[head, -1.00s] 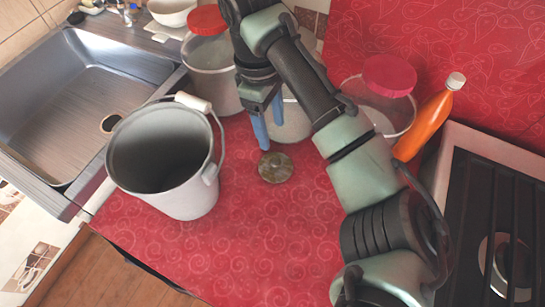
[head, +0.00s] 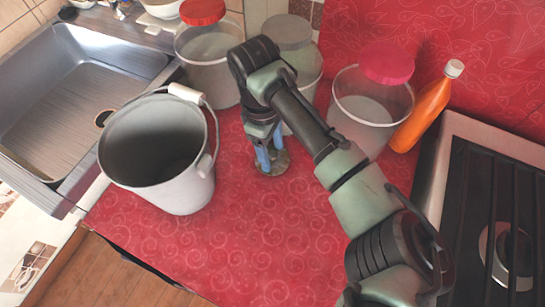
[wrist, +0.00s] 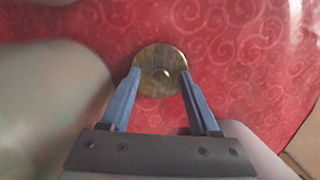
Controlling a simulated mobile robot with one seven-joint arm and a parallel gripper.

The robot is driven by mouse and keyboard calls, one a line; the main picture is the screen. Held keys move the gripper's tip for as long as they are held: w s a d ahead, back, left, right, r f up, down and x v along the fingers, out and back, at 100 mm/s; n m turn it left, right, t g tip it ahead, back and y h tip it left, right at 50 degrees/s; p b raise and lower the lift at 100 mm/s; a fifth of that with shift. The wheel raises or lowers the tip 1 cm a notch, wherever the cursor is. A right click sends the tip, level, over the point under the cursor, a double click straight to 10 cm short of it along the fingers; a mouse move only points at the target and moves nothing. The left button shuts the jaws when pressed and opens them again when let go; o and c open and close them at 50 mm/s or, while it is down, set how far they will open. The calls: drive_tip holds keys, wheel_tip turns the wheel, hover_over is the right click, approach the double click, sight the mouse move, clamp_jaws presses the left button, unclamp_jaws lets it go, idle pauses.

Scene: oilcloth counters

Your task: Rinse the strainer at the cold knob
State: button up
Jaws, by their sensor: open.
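A small round brownish disc with a raised centre knob, which looks like the strainer (wrist: 160,56), lies flat on the red counter. In the head view the strainer (head: 281,165) is partly hidden by my fingers. My gripper (head: 270,166) points down over it. In the wrist view my gripper (wrist: 160,76) is open, its blue fingertips to either side of the disc's near part and knob. I cannot tell whether they touch it. No cold knob is in view.
A grey bucket (head: 190,190) with a raised handle stands left of my gripper, beside the steel sink (head: 60,130). Lidded containers (head: 208,70) (head: 372,110) stand behind, with an orange bottle (head: 422,115) at right. A stove (head: 495,200) is far right. The front red counter is clear.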

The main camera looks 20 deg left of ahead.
clamp_jaws()
idle(0.3)
